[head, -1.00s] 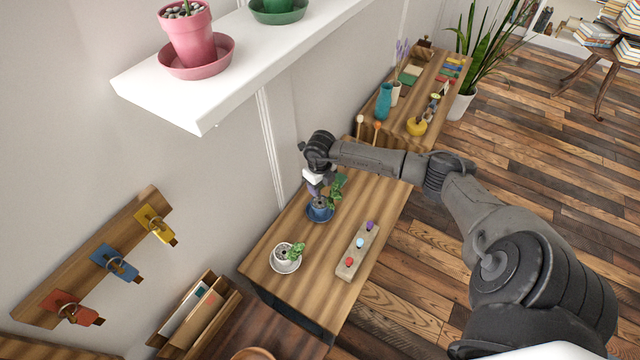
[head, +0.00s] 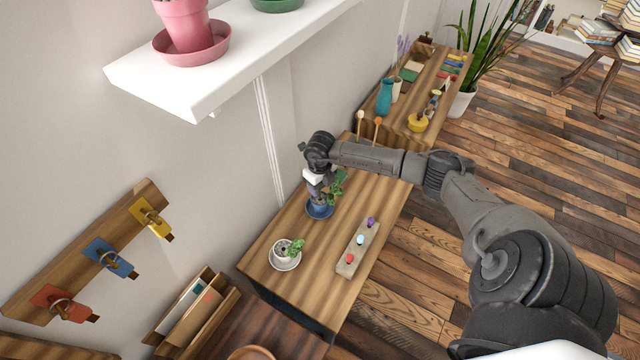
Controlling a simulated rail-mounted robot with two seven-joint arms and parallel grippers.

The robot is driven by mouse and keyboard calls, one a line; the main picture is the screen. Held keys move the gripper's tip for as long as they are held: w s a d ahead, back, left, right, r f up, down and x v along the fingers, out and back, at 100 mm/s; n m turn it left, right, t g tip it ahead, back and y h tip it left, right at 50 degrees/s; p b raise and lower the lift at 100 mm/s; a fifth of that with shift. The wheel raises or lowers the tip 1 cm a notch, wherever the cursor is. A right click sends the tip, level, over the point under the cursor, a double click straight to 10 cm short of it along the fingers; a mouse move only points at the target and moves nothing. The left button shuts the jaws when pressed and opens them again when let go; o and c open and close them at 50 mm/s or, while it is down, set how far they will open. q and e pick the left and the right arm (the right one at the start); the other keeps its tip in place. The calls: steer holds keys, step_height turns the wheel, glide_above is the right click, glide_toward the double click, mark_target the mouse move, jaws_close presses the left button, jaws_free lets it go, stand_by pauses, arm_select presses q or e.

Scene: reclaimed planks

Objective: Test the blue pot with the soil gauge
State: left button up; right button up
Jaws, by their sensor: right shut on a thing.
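The blue pot (head: 320,210) stands on a blue saucer on the wooden table, with a green leafy plant in it. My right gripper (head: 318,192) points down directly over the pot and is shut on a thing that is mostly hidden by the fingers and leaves. I cannot make out the soil gauge itself, nor whether its tip is in the soil. My left gripper is not in view.
A white pot (head: 279,254) with a small plant stands on a white saucer nearer the front. A wooden block (head: 347,262) with red, pale blue and purple knobs lies to its right. A white shelf (head: 230,65) juts from the wall above. A second table (head: 400,128) stands behind.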

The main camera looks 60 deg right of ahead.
mark_target(320, 199)
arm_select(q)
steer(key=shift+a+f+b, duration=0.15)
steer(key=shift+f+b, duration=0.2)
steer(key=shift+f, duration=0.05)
arm_select(e)
steer(key=shift+f, duration=0.55)
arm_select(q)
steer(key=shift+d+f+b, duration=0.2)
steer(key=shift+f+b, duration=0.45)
arm_select(e)
steer(key=shift+f, duration=0.85)
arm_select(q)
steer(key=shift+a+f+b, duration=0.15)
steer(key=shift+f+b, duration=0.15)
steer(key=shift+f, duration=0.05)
arm_select(e)
steer(key=shift+f, duration=0.5)
steer(key=o, duration=1)
steer(key=shift+o, duration=0.2)
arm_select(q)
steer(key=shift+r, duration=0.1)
arm_select(e)
steer(key=shift+r, duration=0.25)
arm_select(q)
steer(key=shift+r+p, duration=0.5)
steer(key=shift+p, duration=0.05)
arm_select(e)
step_height(320, 199, up, 13)
steer(key=shift+r, duration=0.2)
